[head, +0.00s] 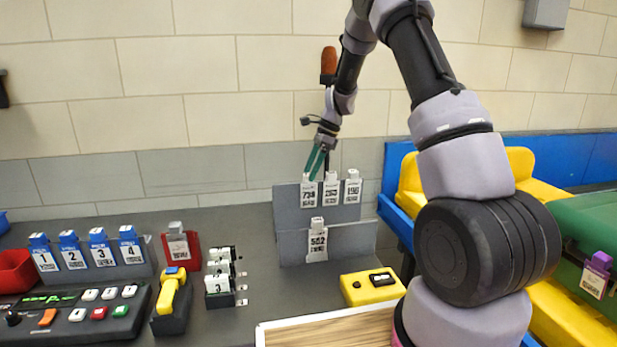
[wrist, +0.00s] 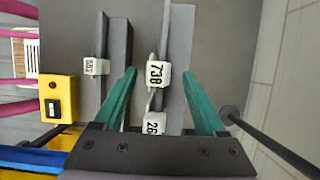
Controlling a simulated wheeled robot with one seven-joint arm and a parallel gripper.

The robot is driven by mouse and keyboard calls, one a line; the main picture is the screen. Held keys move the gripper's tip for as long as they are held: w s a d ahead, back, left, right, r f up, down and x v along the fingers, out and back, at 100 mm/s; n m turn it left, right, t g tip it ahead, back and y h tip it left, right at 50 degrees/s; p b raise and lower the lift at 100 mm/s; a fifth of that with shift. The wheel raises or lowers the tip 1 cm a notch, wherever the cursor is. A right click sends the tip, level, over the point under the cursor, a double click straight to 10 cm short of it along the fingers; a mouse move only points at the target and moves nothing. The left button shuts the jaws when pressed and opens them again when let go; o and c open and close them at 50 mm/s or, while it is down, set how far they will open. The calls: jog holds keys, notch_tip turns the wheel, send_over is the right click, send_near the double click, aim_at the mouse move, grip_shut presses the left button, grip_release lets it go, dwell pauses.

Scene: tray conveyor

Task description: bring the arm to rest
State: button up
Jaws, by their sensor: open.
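My gripper (head: 317,160) has green fingers pointing down at the back of the grey counter, over the left end of a grey stepped rack (head: 290,215). It is open. In the wrist view, my gripper (wrist: 158,72) has its fingers apart on either side of a white tag marked 738 (wrist: 157,74). The same tag (head: 308,194) hangs at the left of the rack's upper row in the head view. I cannot tell whether a finger touches it. My arm arches from the right over the counter.
Two more white tags (head: 331,190) (head: 352,187) hang on the upper row, and one marked 502 (head: 317,240) on the lower. A yellow box (head: 371,288) stands in front. Numbered blue-topped tags (head: 101,248), a red holder (head: 193,248) and a yellow scanner (head: 171,290) are left.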

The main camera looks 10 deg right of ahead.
jog(key=s+d+r+n+t, duration=0.1)
jog(key=s+r, duration=0.2)
jog(key=r, duration=0.3)
jog(key=s+d+r+n, duration=0.1)
jog(key=s+r+n, duration=0.15)
jog(key=r, duration=0.45)
jog(key=s+d+r+n+t, duration=0.1)
jog(key=s+d+r, duration=0.1)
jog(key=s+r, duration=0.3)
jog(key=s+r+n+t+h, duration=0.1)
jog(key=s+r+n+t, duration=0.1)
jog(key=s, duration=0.9)
jog(key=s+r+n+t+h, duration=0.1)
jog(key=s+r+n+t, duration=0.2)
jog(key=s+n, duration=0.4)
jog(key=s+r, duration=0.1)
jog(key=s, duration=0.4)
jog(key=shift+s+d+r, duration=0.3)
jog(key=shift+d, duration=0.05)
